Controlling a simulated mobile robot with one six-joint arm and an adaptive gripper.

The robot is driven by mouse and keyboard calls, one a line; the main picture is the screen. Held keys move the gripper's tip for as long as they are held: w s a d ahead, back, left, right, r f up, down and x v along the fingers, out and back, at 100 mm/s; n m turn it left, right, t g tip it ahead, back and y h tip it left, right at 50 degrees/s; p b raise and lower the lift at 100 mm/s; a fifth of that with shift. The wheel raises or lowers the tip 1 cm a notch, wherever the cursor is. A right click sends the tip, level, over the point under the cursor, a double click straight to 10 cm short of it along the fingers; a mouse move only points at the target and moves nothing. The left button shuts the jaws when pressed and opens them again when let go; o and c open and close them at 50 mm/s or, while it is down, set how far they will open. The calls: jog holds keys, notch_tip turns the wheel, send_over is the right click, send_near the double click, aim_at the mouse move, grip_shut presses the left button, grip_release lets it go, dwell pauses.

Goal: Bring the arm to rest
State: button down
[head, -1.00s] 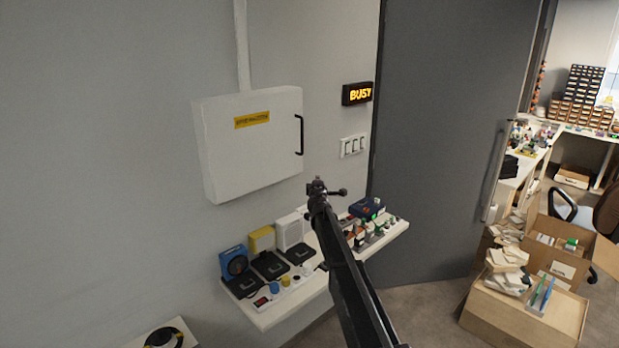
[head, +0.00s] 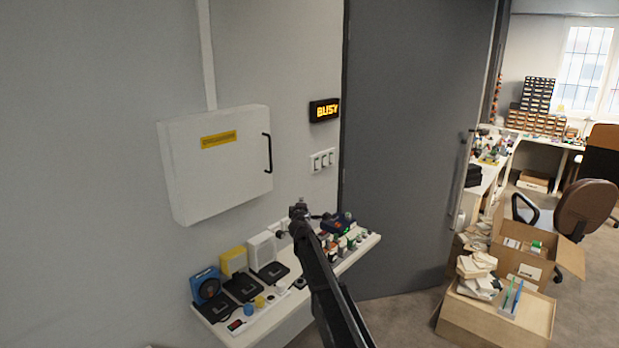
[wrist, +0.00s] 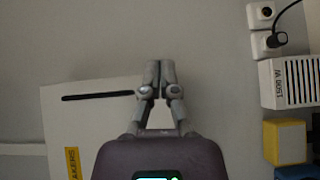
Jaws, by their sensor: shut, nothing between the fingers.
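My gripper (wrist: 159,72) is shut and empty in the wrist view, its two grey fingertips together in front of the bare wall. In the head view my arm reaches up from the bottom edge to above the wall shelf (head: 262,319); the fingers are too small there to make out. The white wall cabinet (head: 215,175) is closed, up and left of the arm's end. It also shows in the wrist view (wrist: 98,122), with its dark handle, left of the fingers. I see no contact between the fingers and anything.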

jog(key=s+d+f+m+g+h, duration=0.2)
jog(key=s+d+f+m+g, duration=0.15)
jog(key=s+d, duration=0.4)
jog(key=s+d+f+m+g+h, duration=0.2)
jog(key=s+d+f+m, duration=0.25)
jog(key=s+d, duration=0.3)
jog(key=s+d+f+m+g+h, duration=0.3)
jog(key=s+d+m, duration=0.2)
jog(key=s+d, duration=0.25)
jog(key=s+f+m+g+y, duration=0.1)
jog(key=s+f+g+y, duration=0.1)
jog(key=s, duration=0.7)
jog(key=s+f+m+g+y, duration=0.2)
jog(key=s+f+g, duration=0.1)
jog(key=s, duration=0.7)
jog(key=s+f+m+g+y, duration=0.1)
jog(key=s+g, duration=0.3)
jog(key=s, duration=0.5)
jog(key=shift+s+f+m+y, duration=0.3)
jog(key=shift+s+f+y, duration=0.1)
jog(key=shift+f+y, duration=0.4)
jog(key=shift+d+f, duration=0.1)
